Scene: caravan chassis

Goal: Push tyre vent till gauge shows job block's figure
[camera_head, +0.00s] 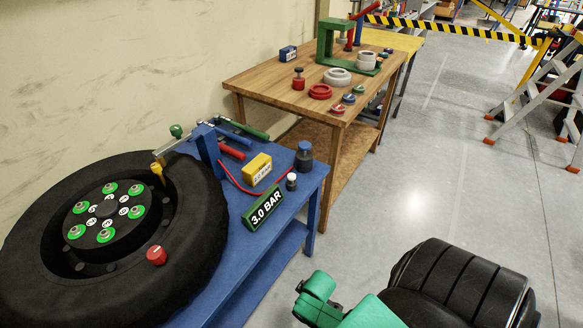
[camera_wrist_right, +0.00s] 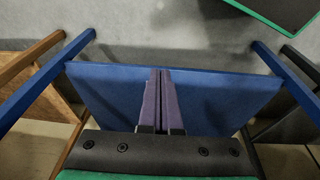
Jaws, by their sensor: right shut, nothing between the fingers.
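The large black tyre (camera_head: 190,215) lies flat on the left, around a dark hub with green-ringed studs. A yellow-tipped piece (camera_head: 158,169) with a metal bar stands at the tyre's inner edge; I cannot tell whether it is the vent. The job block (camera_head: 265,208) reads 3.0 BAR on the blue bench's front edge. A yellow box (camera_head: 257,169) behind it has a small display, perhaps the gauge; its figure is too small to read. My right gripper (camera_wrist_right: 160,72) is shut and empty in the wrist view, over a blue surface. My left gripper is out of view.
The blue bench (camera_head: 232,262) also holds a blue upright, a red hose, and dark and white-capped bottles. A red knob (camera_head: 157,255) sits on the tyre. A wooden bench (camera_head: 270,82) with red and white parts stands behind.

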